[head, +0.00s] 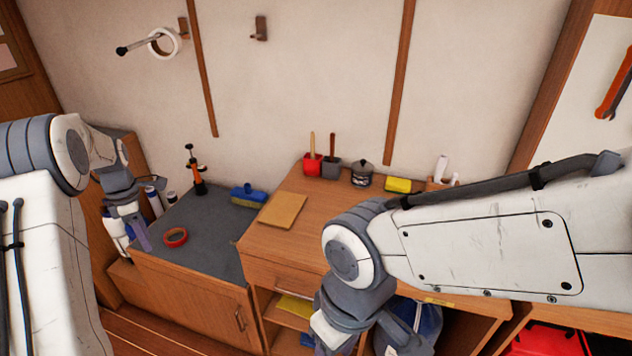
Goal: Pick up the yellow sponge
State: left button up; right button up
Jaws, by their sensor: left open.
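The yellow sponge (397,185) lies at the back of the wooden worktop, near the wall. It is small and blocky, and nothing is holding it. My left gripper (137,238) is at the left, beside the grey-topped cabinet, open and well away from the sponge. My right gripper (340,345) hangs at the bottom edge of the head view, in front of the worktop, partly cut off. Its jaws cannot be made out. My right forearm passes in front of the worktop's right part, below the sponge.
A dark lidded pot (362,174) stands left of the sponge; a white bottle (440,168) stands right of it. A tan board (282,210) lies on the worktop. A blue brush (248,196) and red ring (175,237) lie on the cabinet.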

aim_at(398, 186)
jog(key=u, duration=0.7)
jog(key=i, duration=0.7)
jog(key=z, duration=2.4)
jog(key=i, duration=0.5)
jog(key=u, duration=0.05)
